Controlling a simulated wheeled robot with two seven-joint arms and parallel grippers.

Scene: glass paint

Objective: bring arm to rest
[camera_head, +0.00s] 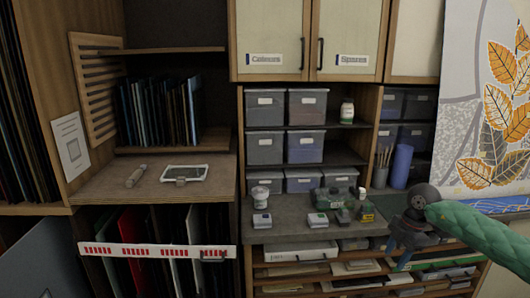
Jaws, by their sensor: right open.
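My right gripper (396,255) is at the lower right, at the end of my green-sleeved arm that comes in from the right edge. Its fingers point down and left, open, with nothing seen between them. It is in front of the right end of the grey counter (290,234) and the paper shelves below it. My left gripper and arm are not in view.
Small jars and boxes, with a green item (332,199) among them, stand on the counter left of the gripper. A blue roll (401,166) stands behind it. Grey bins (306,106) fill the shelves above. A leaf-patterned panel (490,100) is at right.

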